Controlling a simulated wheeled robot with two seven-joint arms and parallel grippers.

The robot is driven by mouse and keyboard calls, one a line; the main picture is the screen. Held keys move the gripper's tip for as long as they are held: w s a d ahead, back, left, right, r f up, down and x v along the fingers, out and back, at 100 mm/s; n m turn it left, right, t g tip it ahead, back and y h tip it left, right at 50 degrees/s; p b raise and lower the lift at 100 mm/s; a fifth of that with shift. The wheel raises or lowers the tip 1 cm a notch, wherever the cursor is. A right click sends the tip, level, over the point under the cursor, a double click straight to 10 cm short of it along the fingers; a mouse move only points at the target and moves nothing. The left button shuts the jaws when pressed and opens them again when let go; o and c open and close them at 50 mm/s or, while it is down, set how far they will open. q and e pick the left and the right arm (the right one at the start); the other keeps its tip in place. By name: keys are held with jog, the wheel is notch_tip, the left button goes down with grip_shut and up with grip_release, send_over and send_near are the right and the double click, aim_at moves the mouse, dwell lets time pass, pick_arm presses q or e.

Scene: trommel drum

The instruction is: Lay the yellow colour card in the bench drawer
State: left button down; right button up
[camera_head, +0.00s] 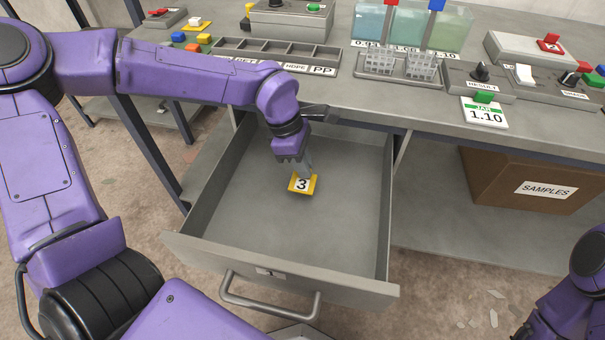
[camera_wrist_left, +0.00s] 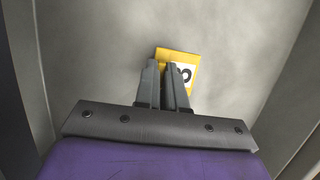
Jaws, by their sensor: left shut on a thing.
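The yellow colour card (camera_head: 302,183), marked with a black 3 on white, is inside the open bench drawer (camera_head: 275,270). My left gripper (camera_head: 307,170) reaches down into the drawer and is shut on the card. In the left wrist view the card (camera_wrist_left: 190,72) shows at the tips of the two closed fingers (camera_wrist_left: 166,80), which hide part of it. The drawer floor (camera_wrist_left: 110,50) is bare around it. I cannot tell whether the card touches the floor. Part of my right arm (camera_head: 570,300) shows at the lower right; its fingers are not in view.
The drawer is pulled out below the bench top (camera_head: 430,105), with walls on all sides and a bar handle (camera_head: 268,306) in front. A compartment tray (camera_head: 275,52), rack (camera_head: 400,65) and switch boxes (camera_head: 480,82) stand on the bench. A SAMPLES box (camera_head: 500,180) sits under it.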

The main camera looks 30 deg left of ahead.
pick_arm(q)
notch_tip(320, 180, down, 3)
jog(key=shift+a+f+b, duration=0.1)
jog(key=shift+f+b, duration=0.05)
jog(key=shift+b, duration=0.3)
jog(key=shift+f, duration=0.1)
jog(key=c, duration=1.2)
grip_release()
jog(key=shift+p+v, duration=1.9)
jog(key=shift+v, duration=4.25)
